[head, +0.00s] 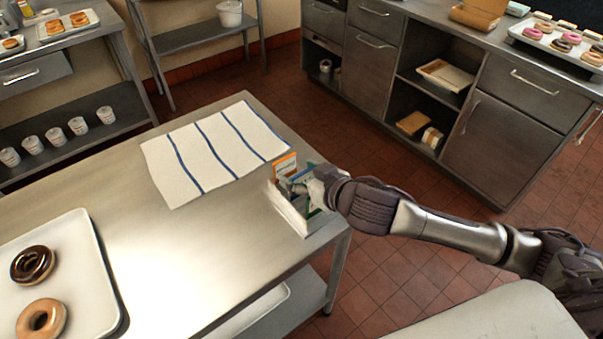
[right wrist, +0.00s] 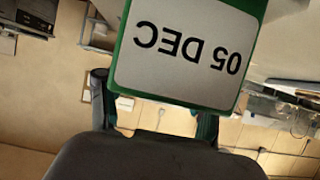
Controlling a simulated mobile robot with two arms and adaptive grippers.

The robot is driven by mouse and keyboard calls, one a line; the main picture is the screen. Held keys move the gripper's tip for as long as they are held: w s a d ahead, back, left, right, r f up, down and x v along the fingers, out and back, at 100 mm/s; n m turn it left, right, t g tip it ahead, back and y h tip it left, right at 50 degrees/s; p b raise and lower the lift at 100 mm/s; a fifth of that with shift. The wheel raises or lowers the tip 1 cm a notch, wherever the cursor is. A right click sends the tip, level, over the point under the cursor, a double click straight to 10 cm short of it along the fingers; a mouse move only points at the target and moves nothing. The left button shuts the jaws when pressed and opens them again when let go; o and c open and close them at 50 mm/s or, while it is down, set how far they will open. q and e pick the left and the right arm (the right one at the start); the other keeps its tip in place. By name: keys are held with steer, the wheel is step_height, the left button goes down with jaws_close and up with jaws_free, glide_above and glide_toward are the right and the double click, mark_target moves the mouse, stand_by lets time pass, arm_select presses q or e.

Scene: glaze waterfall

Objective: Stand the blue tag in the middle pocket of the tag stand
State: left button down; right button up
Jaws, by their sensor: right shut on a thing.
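The tag stand (head: 292,214) is at the right end of the steel table, its pale side facing me. An orange-edged tag (head: 285,163) stands upright at its far end. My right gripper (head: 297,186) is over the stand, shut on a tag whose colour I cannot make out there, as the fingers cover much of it. In the right wrist view a green-edged tag (right wrist: 190,50), its white label reading "05 DEC" upside down, is close in front of the fingers. My left gripper is not in view.
A striped cloth (head: 215,150) lies just left of the stand. A tray (head: 78,290) with donuts is at the table's left. The table between them is clear. The stand is close to the table's right edge (head: 335,228); counters stand behind, across the floor.

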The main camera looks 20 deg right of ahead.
steer(key=o, duration=1.1)
steer(key=shift+r, duration=0.15)
steer(key=p+v, duration=0.3)
steer(key=v, duration=0.9)
steer(key=shift+p, duration=0.4)
